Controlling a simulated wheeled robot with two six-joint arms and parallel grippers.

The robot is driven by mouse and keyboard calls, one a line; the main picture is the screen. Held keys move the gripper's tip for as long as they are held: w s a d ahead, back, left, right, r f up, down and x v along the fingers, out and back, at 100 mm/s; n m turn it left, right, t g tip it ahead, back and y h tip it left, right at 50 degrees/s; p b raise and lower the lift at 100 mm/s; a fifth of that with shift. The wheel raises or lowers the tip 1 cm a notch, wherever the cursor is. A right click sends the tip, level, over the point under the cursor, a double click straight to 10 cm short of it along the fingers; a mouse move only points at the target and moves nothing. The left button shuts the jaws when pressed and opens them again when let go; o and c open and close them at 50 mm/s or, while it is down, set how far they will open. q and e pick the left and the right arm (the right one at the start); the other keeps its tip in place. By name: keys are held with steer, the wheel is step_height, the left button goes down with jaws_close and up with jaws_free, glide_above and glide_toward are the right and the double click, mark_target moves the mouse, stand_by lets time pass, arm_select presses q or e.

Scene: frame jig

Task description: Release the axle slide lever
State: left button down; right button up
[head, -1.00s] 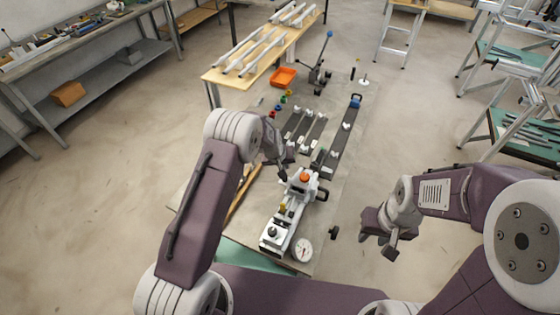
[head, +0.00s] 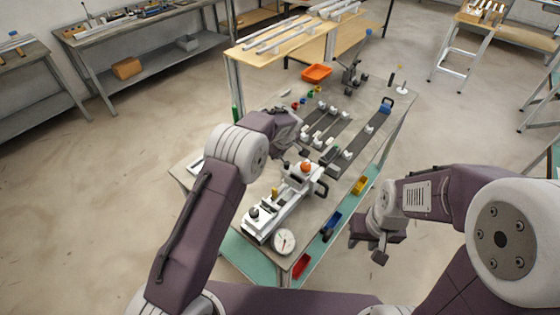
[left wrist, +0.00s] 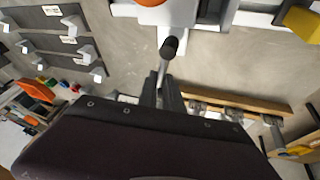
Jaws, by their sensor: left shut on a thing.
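The white axle slide fixture (head: 270,213) lies along the near part of the bench, with an orange knob (head: 306,167) at its far end. In the left wrist view, a lever with a black ball end (left wrist: 169,46) and a thin metal shaft (left wrist: 162,72) stands out beside the white body (left wrist: 199,14). My left gripper (left wrist: 161,98) is shut on this lever's shaft, below the ball. In the head view my left gripper (head: 303,151) is by the orange knob, and the lever cannot be made out. My right gripper (head: 367,250) is open and empty, right of the bench.
A round dial (head: 284,241) sits at the fixture's near end. Red (head: 301,265), blue (head: 331,222) and yellow (head: 361,185) bins line the bench's right side. Dark rails with white blocks (head: 342,149) and an orange tray (head: 317,72) lie farther back.

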arm_select(q)
steer(key=shift+s+a+r+n+y+b, duration=0.1)
steer(key=shift+a+n+y+b, duration=0.2)
steer(key=shift+n+b, duration=0.35)
steer(key=shift+s+a+r+n+y+b, duration=0.15)
steer(key=shift+n+y+b, duration=0.15)
steer(key=shift+n+b, duration=0.35)
steer(key=shift+g, duration=0.3)
steer(key=c, duration=1.6)
jaws_free()
steer(key=shift+o, duration=0.5)
steer(key=shift+s+a, duration=0.15)
steer(key=shift+a, duration=0.15)
steer(key=shift+f, duration=0.1)
steer(key=shift+d, duration=0.3)
